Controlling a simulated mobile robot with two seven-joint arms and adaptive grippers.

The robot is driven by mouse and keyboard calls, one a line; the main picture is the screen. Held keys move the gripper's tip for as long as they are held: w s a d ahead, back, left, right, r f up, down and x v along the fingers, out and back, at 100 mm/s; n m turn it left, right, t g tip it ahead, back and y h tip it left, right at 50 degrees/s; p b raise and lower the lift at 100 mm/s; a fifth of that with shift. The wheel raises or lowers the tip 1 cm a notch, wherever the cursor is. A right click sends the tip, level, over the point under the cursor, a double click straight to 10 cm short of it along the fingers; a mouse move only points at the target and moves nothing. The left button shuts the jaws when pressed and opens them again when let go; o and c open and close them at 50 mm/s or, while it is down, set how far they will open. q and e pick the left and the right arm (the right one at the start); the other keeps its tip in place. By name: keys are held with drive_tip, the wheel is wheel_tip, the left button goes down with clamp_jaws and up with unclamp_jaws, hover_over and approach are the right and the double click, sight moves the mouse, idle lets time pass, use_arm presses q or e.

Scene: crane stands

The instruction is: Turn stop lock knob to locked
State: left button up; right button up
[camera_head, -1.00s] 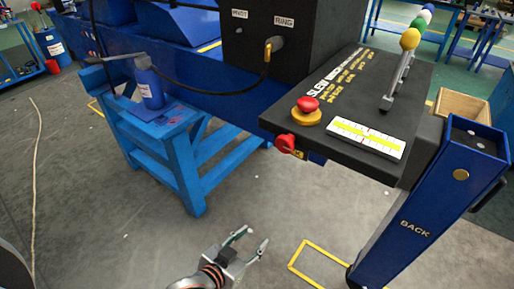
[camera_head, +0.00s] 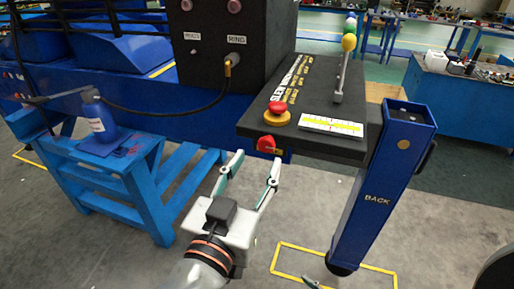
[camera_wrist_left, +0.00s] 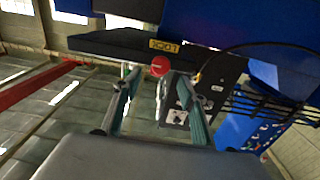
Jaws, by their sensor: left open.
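The stop lock knob (camera_head: 266,144) is a small red knob on the front edge of the black control console (camera_head: 330,148). In the left wrist view the red knob (camera_wrist_left: 160,66) shows between the fingertips, below a yellow label (camera_wrist_left: 165,46) that reads LOCK upside down. My left gripper (camera_head: 254,160) is open, with its fingers pointing up at the knob, just below and in front of it. I see no clear contact. I cannot tell the knob's turn position. A small tip at the bottom edge of the head view may be my right gripper (camera_head: 312,284); the rest is out of frame.
A red mushroom button (camera_head: 277,108) on a yellow base sits on the console top above the knob. A blue post (camera_head: 385,180) marked BACK stands at right. A blue stand (camera_head: 120,185) with a blue bottle (camera_head: 98,116) stands left.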

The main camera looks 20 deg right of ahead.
sight(265, 145)
use_arm(q)
drive_tip(key=x, duration=0.6)
drive_tip(key=shift+p, duration=0.3)
drive_tip(key=c, duration=1.1)
